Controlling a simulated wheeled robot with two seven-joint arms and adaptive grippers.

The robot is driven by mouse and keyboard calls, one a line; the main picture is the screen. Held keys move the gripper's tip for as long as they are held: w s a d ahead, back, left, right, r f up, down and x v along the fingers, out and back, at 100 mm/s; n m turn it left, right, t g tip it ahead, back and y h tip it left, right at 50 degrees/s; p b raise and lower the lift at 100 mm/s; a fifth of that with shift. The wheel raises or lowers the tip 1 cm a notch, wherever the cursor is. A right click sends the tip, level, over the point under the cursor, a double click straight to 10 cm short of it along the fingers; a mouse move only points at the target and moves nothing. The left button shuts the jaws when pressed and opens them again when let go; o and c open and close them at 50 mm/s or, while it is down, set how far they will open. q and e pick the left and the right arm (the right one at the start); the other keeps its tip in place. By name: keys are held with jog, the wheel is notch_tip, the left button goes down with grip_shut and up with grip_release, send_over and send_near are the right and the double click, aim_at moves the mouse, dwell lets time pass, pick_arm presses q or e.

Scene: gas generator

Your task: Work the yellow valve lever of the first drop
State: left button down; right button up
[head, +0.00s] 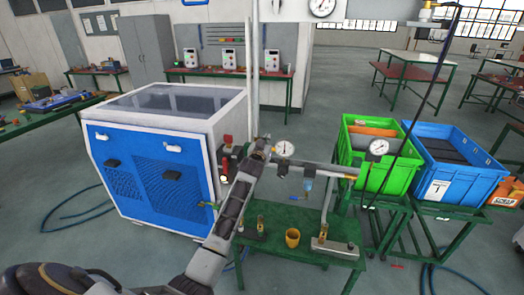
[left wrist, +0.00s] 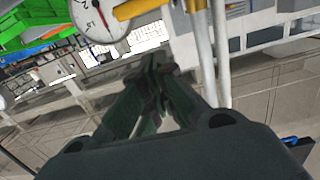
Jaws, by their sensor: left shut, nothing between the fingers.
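A yellow lever (left wrist: 140,9) crosses the top of the left wrist view, beside a round white gauge (left wrist: 97,18) and light upright pipes (left wrist: 219,60). My left gripper (left wrist: 157,63) is shut and empty, its fingertips close to the pipes and below the lever in that picture; I cannot tell whether they touch. In the head view my left gripper (head: 260,146) is raised at the pipe drop, just left of the gauge (head: 284,149). The arm and gripper hide most of the lever there. My right gripper is not in view.
A blue-and-white machine (head: 165,165) stands left. Green (head: 370,178) and blue (head: 450,184) crates stand right. A hose (head: 70,212) lies on the floor.

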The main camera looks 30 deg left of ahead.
pick_arm(q)
jog(key=b+v, duration=0.1)
jog(key=v, duration=0.6)
jog(key=shift+s, duration=0.2)
jog(key=shift+d, duration=0.1)
dwell(0.5)
